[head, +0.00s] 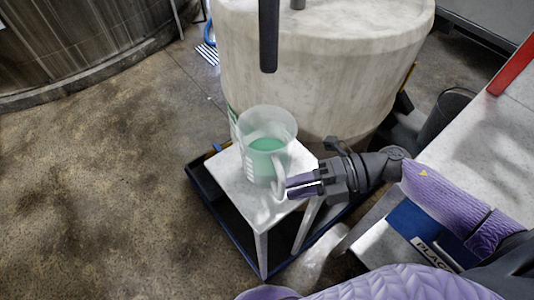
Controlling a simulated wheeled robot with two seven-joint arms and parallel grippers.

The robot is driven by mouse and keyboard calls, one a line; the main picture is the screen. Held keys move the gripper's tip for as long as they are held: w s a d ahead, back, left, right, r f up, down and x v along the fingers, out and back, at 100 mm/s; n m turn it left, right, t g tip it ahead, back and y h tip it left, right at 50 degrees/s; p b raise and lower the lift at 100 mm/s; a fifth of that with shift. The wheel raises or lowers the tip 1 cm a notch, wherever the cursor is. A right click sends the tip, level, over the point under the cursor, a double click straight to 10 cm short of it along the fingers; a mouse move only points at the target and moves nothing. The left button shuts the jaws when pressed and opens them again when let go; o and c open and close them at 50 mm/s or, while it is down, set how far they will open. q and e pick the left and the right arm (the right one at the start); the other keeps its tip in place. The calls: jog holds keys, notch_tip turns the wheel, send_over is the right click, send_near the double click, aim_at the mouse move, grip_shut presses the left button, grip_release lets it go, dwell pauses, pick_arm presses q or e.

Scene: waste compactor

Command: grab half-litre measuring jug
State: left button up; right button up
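The measuring jug (250,125) is translucent, with a handle on its near right side and green colour showing inside. It stands upright on a small white stand (230,172). My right gripper (287,188) comes in from the right, level with the lower part of the handle (279,182). Its two fingers are apart with a narrow gap, and the tips are at the handle's right edge. I cannot tell whether they touch it. My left gripper is not in view.
A large pale round tank (310,70) stands right behind the jug. A dark vertical bar (268,40) hangs in front of it. A dark bin (446,115) is at right. Open floor lies left.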

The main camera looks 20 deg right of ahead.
jog(key=x, duration=0.3)
jog(key=shift+w+a+f, duration=0.1)
jog(key=shift+a+f, duration=0.1)
jog(key=shift+a, duration=0.15)
grip_shut()
dwell(1.0)
